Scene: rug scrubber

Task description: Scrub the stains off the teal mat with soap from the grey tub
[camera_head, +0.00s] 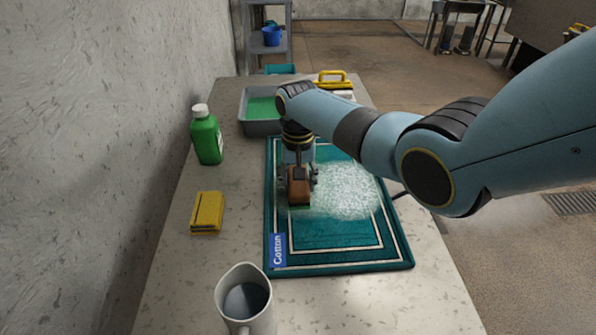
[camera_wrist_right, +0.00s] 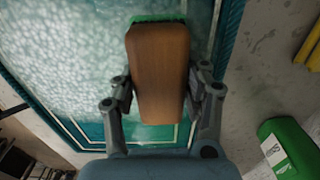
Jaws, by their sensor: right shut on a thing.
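The teal mat (camera_head: 310,253) lies on the table, with white foam spread over its middle and a blue "Cotton" label at its near left corner. My right gripper (camera_head: 299,184) is over the left part of the mat, shut on a wooden brush (camera_head: 299,192). The brush (camera_wrist_right: 158,75) has a brown back and green bristles at its edge, between the two fingers in the right wrist view. I cannot tell what lies under the foam. The grey tub (camera_head: 259,127) with green liquid stands behind the mat, partly hidden by my right arm. My left gripper is not in view.
A green bottle (camera_head: 206,136) and yellow sponges (camera_head: 206,212) stand left of the mat. A mug (camera_head: 245,300) with dark liquid stands at the near edge. A yellow-handled thing (camera_head: 332,79) is at the back. The wall borders the table's left side.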

